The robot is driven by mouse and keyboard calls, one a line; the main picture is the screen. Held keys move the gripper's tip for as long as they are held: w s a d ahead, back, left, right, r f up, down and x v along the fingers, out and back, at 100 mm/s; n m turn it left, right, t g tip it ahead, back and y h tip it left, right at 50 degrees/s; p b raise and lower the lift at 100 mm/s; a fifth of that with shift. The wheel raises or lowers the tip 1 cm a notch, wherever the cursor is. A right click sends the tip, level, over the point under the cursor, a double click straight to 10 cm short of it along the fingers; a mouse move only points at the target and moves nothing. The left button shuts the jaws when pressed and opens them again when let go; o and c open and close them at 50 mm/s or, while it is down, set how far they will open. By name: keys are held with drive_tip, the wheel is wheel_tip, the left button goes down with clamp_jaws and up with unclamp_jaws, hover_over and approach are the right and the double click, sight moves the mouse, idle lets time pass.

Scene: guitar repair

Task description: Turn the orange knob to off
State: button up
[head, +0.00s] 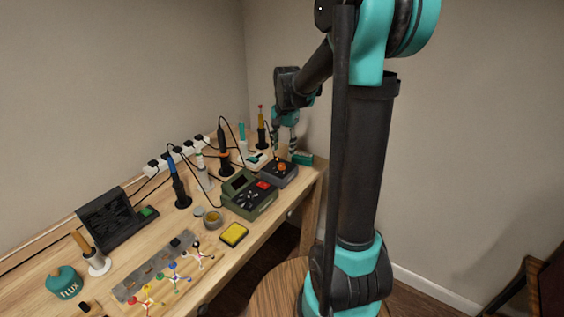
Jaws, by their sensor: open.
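The orange knob (282,168) sits on top of a small dark grey box (284,179) near the far right end of the workbench. The knob's pointer and markings are too small to read.
A green station with a red switch (250,195) stands left of the box. Soldering irons in stands (225,152), cables and a power strip (172,158) line the back. A yellow sponge (234,234) and clip holders (172,275) lie in front. The wall is close behind.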

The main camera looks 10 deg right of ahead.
sight(282, 165)
wheel_tip(282, 165, down, 6)
drive_tip(key=shift+w+a+f, duration=0.1)
drive_tip(key=shift+a+f, duration=0.05)
drive_tip(key=shift+f, duration=0.1)
drive_tip(key=shift+c, duration=0.5)
clamp_jaws()
